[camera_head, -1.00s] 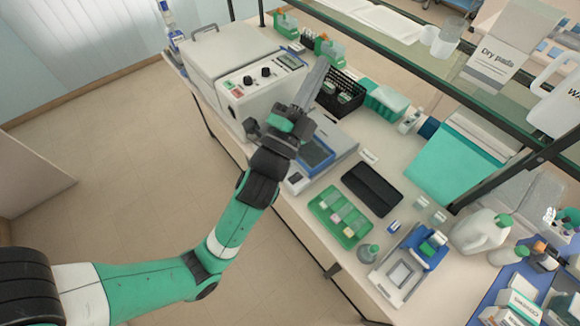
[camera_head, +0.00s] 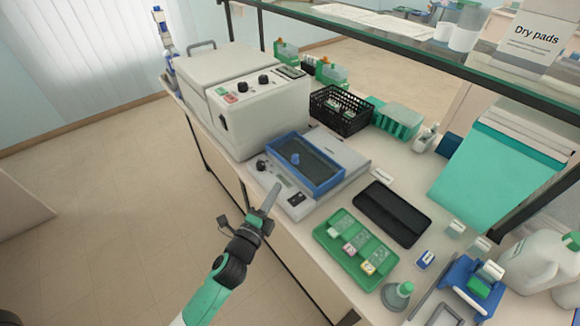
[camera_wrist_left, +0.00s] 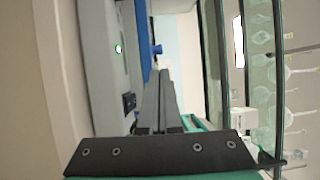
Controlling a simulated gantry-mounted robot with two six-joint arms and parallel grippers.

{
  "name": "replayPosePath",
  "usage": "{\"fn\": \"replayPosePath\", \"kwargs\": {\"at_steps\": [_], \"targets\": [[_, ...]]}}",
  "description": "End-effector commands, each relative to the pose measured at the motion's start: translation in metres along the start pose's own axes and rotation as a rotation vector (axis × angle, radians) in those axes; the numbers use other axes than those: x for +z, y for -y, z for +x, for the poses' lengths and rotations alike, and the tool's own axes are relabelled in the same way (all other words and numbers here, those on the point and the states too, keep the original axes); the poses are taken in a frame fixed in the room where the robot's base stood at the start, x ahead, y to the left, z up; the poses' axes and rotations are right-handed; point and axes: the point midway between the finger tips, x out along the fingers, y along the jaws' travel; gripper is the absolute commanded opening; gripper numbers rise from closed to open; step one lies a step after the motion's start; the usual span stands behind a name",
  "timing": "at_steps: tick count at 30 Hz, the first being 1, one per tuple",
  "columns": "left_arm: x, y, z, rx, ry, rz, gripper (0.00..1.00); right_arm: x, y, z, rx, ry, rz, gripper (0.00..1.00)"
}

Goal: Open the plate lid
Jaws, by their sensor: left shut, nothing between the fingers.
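The plate lid (camera_head: 325,188) is a blue frame with a dark, see-through panel and a small blue knob (camera_head: 295,159). It lies flat on the grey plate device (camera_head: 345,155) at the bench's front edge. In the left wrist view the lid's blue edge (camera_wrist_left: 142,30) and the knob (camera_wrist_left: 157,49) show from the side. My left gripper (camera_head: 275,188) is shut and empty. In the head view it appears in front of the device's near-left corner, apart from the knob; its exact height is hard to tell. My right gripper is not in view.
A large white machine (camera_head: 262,112) stands left of the device. A black basket (camera_head: 341,110) is behind it. A green tray with slides (camera_head: 325,236) and a black tray (camera_head: 390,214) lie to the right. A glass shelf (camera_head: 400,45) runs above the bench's back.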

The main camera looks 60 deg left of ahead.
Motion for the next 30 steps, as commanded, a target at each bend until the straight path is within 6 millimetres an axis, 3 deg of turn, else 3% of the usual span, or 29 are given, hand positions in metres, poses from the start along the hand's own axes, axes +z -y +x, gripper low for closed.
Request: {"fn": "replayPosePath", "kwargs": {"at_steps": [6,13,18,30], "targets": [[0.0,0.0,0.05,-0.003,0.001,-0.001,0.0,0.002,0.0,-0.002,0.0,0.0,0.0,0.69],[0.0,-0.001,0.09,-0.002,0.001,-0.001,0.0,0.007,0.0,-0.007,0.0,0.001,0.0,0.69],[0.0,0.0,0.101,0.0,0.0,-0.001,0.0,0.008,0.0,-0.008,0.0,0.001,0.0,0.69],[0.003,-0.001,0.105,-0.001,0.007,-0.001,0.0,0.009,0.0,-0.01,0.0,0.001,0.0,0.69]]}}
